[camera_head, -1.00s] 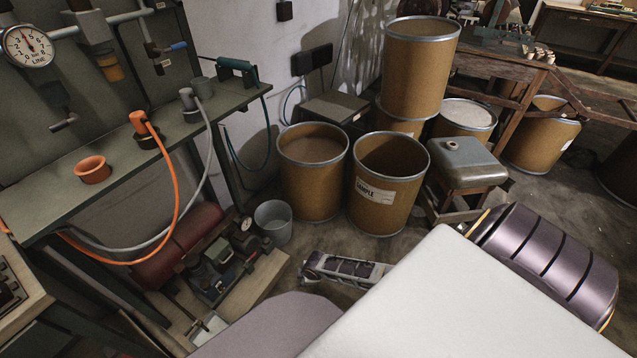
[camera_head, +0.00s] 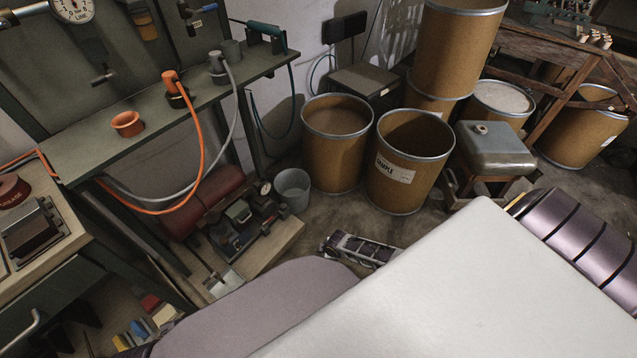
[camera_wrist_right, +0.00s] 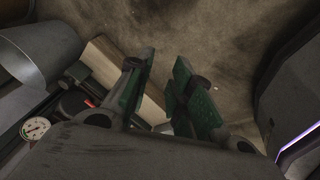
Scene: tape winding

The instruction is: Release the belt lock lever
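I cannot make out a belt lock lever with certainty in either view. At the left edge of the head view, a dark metal device (camera_head: 32,232) sits on a wooden-topped bench beside a dark red round part (camera_head: 12,192); the frame edge cuts this group off. My right gripper (camera_wrist_right: 164,60) shows in the right wrist view. Its two green-padded fingers stand apart with nothing between them, above the floor. I cannot place this gripper in the head view. My left gripper is not in view.
A green-grey bench (camera_head: 150,130) carries an orange cup (camera_head: 127,124) and hoses. Below it, a pump unit (camera_head: 240,215) stands on a wooden board, beside a grey bucket (camera_head: 293,190). Fibre drums (camera_head: 335,150) stand farther back. In the wrist view, a gauge (camera_wrist_right: 35,128) is at lower left.

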